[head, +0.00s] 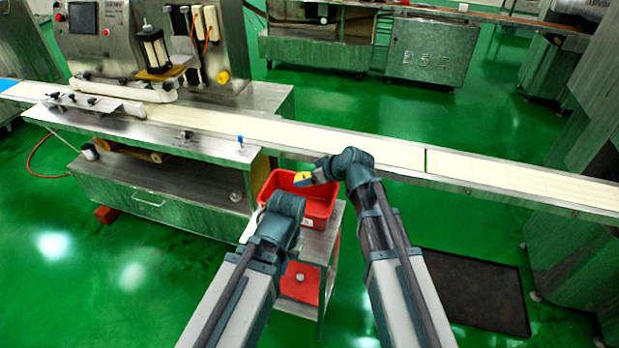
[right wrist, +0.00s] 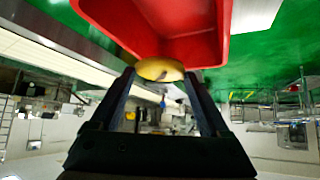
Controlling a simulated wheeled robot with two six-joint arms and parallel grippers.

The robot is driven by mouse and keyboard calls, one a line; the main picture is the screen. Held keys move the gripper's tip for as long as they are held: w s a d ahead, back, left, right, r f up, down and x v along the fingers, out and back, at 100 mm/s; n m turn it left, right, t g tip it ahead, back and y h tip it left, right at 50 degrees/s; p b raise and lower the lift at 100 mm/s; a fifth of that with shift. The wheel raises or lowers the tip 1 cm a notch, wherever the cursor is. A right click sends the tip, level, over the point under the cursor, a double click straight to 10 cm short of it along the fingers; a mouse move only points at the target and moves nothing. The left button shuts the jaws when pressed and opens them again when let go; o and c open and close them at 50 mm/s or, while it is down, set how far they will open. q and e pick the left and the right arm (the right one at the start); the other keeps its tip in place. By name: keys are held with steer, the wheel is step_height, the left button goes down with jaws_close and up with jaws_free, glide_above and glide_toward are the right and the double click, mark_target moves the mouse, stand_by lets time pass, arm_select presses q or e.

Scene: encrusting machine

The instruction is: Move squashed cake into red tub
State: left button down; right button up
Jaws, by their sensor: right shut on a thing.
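The red tub (head: 322,207) stands on a small metal stand beside the conveyor. It also fills the top of the right wrist view (right wrist: 208,48). The squashed cake (head: 302,177) is a flat yellow disc. My right gripper (head: 311,179) is shut on it and holds it over the tub in the head view. In the right wrist view the cake (right wrist: 160,69) sits between the fingertips, overlapping the tub's edge. Its height above the tub is hard to tell. My left gripper (head: 286,206) is in front of the tub; its fingers are hidden.
The long conveyor belt (head: 380,150) runs just behind the tub. The encrusting machine (head: 150,45) stands at the upper left. A lower shelf of the stand holds a red item (head: 300,283). A dark mat (head: 470,290) lies on the green floor at right.

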step_height(320, 180, down, 4)
steer(key=b, duration=0.3)
steer(key=shift+f, duration=0.1)
steer(key=o, duration=0.9)
steer(key=p+v, duration=0.9)
steer(key=v, duration=0.5)
steer(key=shift+f, duration=0.1)
